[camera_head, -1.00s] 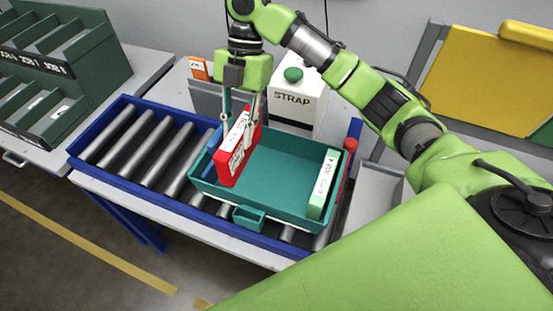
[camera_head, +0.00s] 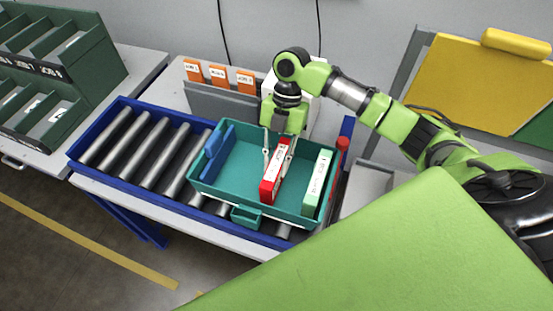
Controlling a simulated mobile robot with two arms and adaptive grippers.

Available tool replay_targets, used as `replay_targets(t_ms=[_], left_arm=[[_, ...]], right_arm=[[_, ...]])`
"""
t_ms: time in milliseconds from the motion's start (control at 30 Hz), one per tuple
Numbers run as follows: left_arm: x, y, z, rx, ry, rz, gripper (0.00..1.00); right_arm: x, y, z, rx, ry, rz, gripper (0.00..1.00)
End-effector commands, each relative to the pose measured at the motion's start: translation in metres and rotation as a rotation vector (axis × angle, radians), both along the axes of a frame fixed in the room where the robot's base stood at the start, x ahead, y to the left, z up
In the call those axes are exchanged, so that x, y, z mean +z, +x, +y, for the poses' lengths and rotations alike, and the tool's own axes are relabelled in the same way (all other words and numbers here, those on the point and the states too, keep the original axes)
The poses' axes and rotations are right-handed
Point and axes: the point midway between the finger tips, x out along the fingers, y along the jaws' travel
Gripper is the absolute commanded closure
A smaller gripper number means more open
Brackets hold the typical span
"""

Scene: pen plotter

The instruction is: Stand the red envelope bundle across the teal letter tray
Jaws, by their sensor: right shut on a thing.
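The teal letter tray (camera_head: 235,185) sits on the roller conveyor. The red envelope bundle (camera_head: 269,188), with a white label on top, stands upright across the tray, right of its middle. My right gripper (camera_head: 277,158) reaches down over the tray and is shut on the red bundle near its far end. Whether the bundle's underside touches the tray floor is hidden. A mint-green bundle (camera_head: 317,183) stands to the right of the red one, a small gap apart. My left gripper is not in view.
A blue block (camera_head: 219,141) stands at the tray's left end. The conveyor (camera_head: 151,150) has bare rollers to the left. Several orange tabs (camera_head: 219,75) stand behind the tray. A dark green sorter (camera_head: 60,60) is at far left. The tray's left-middle floor is clear.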

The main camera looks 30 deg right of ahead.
Motion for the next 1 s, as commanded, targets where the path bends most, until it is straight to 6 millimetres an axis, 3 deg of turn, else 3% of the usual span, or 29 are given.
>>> replay_targets(t_ms=[233, 267, 300, 767, 1000], left_arm=[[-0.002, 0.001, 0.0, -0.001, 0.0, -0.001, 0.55], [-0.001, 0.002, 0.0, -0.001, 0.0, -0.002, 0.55], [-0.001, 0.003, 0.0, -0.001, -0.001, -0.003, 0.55], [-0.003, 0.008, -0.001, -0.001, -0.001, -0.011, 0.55], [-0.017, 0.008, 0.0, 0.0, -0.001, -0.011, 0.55]], right_arm=[[-0.002, 0.0, 0.0, 0.0, 0.0, 0.0, 1.0], [-0.002, 0.0, 0.0, 0.0, 0.0, 0.0, 0.73], [-0.002, 0.0, 0.0, 0.0, 0.0, 0.0, 0.63], [0.005, 0.003, -0.001, -0.001, 0.0, -0.003, 0.61], [0.046, 0.015, -0.014, -0.001, 0.0, -0.007, 0.61]])
